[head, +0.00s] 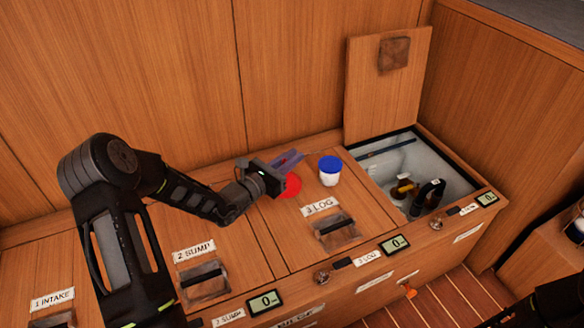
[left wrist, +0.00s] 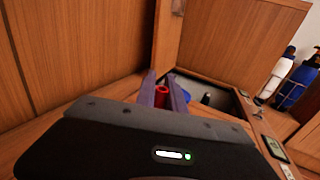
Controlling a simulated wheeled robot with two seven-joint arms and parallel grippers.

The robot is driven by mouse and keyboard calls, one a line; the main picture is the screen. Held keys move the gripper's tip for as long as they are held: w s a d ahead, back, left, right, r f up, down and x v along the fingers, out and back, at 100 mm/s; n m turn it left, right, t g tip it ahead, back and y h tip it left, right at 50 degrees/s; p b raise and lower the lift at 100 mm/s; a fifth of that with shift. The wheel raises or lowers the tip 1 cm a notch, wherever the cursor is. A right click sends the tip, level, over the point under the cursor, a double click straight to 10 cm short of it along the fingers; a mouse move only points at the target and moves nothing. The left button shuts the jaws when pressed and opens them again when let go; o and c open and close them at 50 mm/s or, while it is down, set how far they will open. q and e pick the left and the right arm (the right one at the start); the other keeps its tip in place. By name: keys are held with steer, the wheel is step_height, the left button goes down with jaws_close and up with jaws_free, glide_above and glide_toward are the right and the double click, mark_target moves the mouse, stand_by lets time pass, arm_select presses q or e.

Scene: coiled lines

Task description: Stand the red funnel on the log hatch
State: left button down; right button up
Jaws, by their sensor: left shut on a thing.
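The red funnel (head: 292,186) is between the purple fingers of my left gripper (head: 288,161), which is shut on it. In the left wrist view the funnel's red tube (left wrist: 161,96) shows between the two fingers. The funnel is over or on the back left part of the log hatch (head: 358,210); I cannot tell whether it touches the wood. The log hatch is closed, with a "3 LOG" label (head: 321,206) and a recessed handle (head: 336,231). My right gripper is not in view.
A white jar with a blue lid (head: 330,170) stands on the log hatch, right of the funnel. Further right an open compartment (head: 455,174) holds several items, its lid (head: 387,95) upright behind. The sump hatch (head: 200,240) lies left.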

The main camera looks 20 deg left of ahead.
arm_select(q)
steer(key=shift+f+b, duration=0.55)
steer(key=shift+f, duration=1.1)
steer(key=shift+f, duration=0.1)
steer(key=c, duration=1.4)
jaws_free()
steer(key=shift+c, duration=0.2)
steer(key=p+v, duration=0.3)
steer(key=v, duration=0.8)
steer(key=shift+s+a, duration=0.15)
steer(key=shift+s, duration=0.35)
